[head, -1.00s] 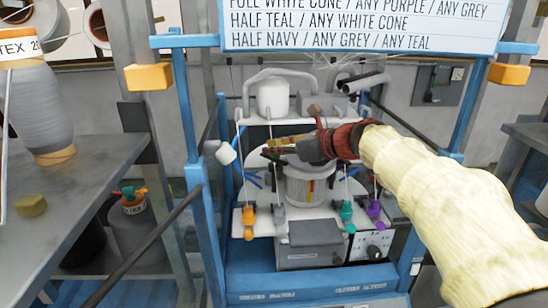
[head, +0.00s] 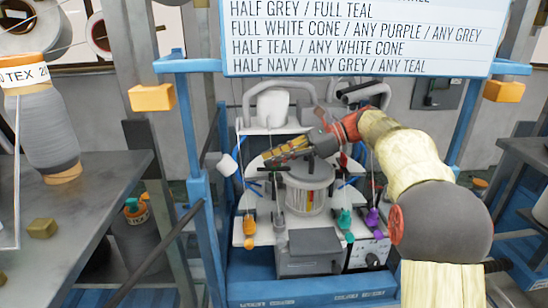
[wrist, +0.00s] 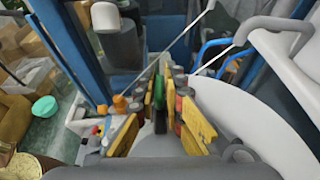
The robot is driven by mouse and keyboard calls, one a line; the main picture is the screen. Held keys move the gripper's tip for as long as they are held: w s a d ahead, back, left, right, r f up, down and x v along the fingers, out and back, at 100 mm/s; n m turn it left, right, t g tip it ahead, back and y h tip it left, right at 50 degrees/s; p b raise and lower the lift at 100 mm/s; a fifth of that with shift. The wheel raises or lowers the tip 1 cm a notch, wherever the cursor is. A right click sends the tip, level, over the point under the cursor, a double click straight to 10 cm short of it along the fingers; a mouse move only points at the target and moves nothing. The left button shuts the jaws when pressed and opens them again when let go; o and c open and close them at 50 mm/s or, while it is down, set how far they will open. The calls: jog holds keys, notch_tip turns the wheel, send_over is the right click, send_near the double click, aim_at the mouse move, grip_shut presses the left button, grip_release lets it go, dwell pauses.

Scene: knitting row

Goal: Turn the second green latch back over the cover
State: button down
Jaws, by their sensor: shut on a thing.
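My gripper (head: 268,157) reaches in from the right over the knitting machine, its yellow-padded fingers pointing left. In the wrist view my gripper (wrist: 160,92) has its two yellow fingers on either side of a green latch (wrist: 159,84), and it is shut on it. In the head view the latch is too small and too covered by the fingers to tell its angle. Below the gripper stands the pale ribbed cylinder (head: 306,194) of the machine, on a white plate. I cannot make out the cover's edge or another green latch.
Blue frame posts (head: 199,190) stand on both sides of the machine. Orange (head: 249,230), teal (head: 345,220) and purple (head: 372,218) yarn pieces hang at the front on thin threads. A white cone (head: 273,108) stands behind. A grey box (head: 314,250) sits low in front.

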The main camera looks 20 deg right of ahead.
jog(key=shift+f+n+g, duration=0.15)
jog(key=shift+n+g, duration=0.15)
jog(key=c, duration=1.9)
grip_release()
jog(key=shift+s, duration=0.1)
jog(key=v, duration=1.2)
